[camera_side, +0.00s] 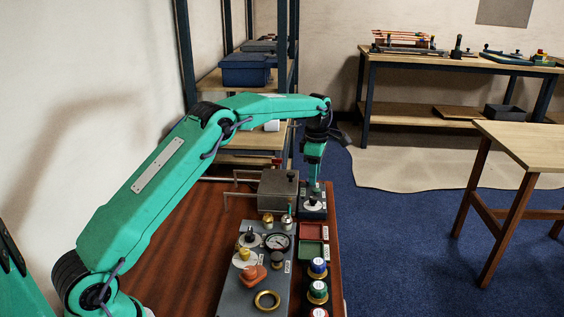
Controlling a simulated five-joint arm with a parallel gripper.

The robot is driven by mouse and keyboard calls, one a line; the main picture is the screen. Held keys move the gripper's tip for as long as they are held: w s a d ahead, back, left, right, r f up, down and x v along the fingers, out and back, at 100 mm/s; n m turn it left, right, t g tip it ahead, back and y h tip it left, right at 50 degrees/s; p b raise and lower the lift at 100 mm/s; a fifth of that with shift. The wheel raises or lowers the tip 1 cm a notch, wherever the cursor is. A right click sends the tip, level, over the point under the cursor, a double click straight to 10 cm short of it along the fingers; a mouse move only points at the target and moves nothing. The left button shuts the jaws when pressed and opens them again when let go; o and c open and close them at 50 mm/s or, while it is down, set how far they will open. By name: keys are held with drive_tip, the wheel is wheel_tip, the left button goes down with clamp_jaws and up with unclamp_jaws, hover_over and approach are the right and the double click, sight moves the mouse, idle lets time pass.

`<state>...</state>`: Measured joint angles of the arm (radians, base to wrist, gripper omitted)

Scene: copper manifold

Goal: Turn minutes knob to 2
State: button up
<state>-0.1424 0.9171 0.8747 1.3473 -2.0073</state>
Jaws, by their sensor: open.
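A small dark box (304,213) with a pale round dial and a dark knob (313,204) on it stands at the far right end of the brown table. It looks like the minutes knob, but its markings and setting are too small to read. My gripper (314,189) is open and points down just above this knob. I cannot tell whether the fingers touch it or are apart from it. The fingers partly cover the far side of the dial.
A grey metal box (278,190) stands close left of the dial box. Nearer are a grey panel (249,297) with knobs and a gauge (277,242), red (311,231) and green (312,250) trays, and several coloured-top jars (318,268).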

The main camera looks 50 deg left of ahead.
sight(313, 197)
drive_tip(key=shift+f, duration=0.25)
drive_tip(key=shift+f, duration=3.75)
clamp_jaws()
